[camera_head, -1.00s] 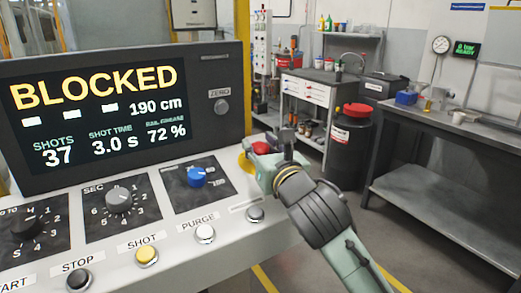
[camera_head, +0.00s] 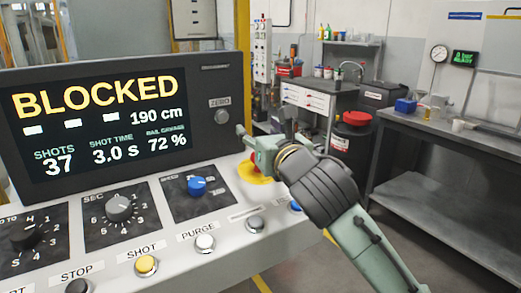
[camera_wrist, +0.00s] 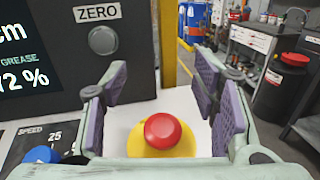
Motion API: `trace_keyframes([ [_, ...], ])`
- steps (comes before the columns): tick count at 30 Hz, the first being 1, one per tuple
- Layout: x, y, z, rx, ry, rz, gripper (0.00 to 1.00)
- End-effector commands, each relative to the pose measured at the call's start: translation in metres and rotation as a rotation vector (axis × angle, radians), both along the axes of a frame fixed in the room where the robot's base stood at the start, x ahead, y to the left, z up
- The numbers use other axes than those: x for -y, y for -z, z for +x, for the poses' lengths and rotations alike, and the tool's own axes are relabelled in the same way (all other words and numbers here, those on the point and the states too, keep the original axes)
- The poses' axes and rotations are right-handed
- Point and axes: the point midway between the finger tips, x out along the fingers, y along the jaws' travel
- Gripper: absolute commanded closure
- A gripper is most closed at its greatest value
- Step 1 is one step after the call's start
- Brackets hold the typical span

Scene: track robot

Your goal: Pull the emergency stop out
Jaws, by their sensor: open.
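The emergency stop is a red mushroom button (camera_wrist: 168,135) on a yellow base (camera_wrist: 180,149), at the right end of the console's sloped panel. In the wrist view it sits low, between the two purple-padded fingers of my gripper (camera_wrist: 163,92), which are spread apart and do not touch it. In the head view my gripper (camera_head: 262,140) is over the emergency stop and hides most of it; part of the yellow base (camera_head: 252,174) shows beside it. The screen (camera_head: 95,115) reads BLOCKED.
The console's display housing (camera_wrist: 124,62) rises close to the left of my gripper. A blue knob (camera_head: 197,184) and several push buttons, such as the PURGE button (camera_head: 205,243), lie nearby on the panel. The workbench (camera_head: 440,125) and black drum (camera_head: 350,142) stand farther off.

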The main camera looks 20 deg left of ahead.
Motion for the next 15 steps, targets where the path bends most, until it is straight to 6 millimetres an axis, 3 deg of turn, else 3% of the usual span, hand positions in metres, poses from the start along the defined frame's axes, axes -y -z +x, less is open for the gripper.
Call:
trace_keyframes([
  [6,-0.001,-0.034,0.0,0.001,0.0,-0.002,0.46],
  [15,0.0,-0.045,0.0,-0.002,-0.001,0.001,0.46],
])
